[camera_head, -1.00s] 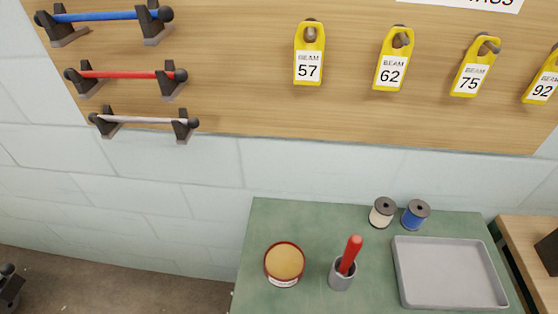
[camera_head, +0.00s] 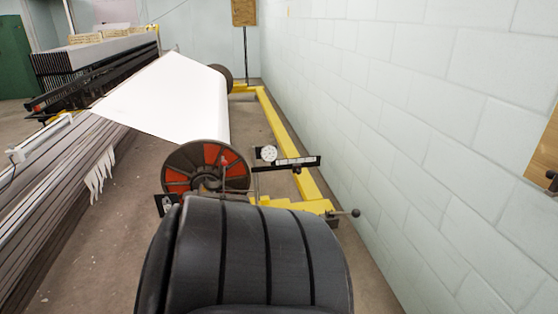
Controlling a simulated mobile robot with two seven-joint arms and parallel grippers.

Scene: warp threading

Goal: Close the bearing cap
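A warp beam with a red and black flange (camera_head: 207,168) lies at the centre of the head view. A white sheet (camera_head: 172,98) runs from it to the upper left. The beam's near end rests at a yellow stand (camera_head: 302,160). A small grey part (camera_head: 208,184) sits at the flange hub. I cannot tell whether it is the bearing cap, or whether a cap is open or shut. A lever with a black knob (camera_head: 355,213) sticks out to the right from the stand. A dark ribbed form at the bottom hides the stand's near side. Neither gripper is in view.
The grey slatted loom (camera_head: 50,185) fills the left side. A pale block wall (camera_head: 430,120) runs along the right, with a narrow strip of floor before it.

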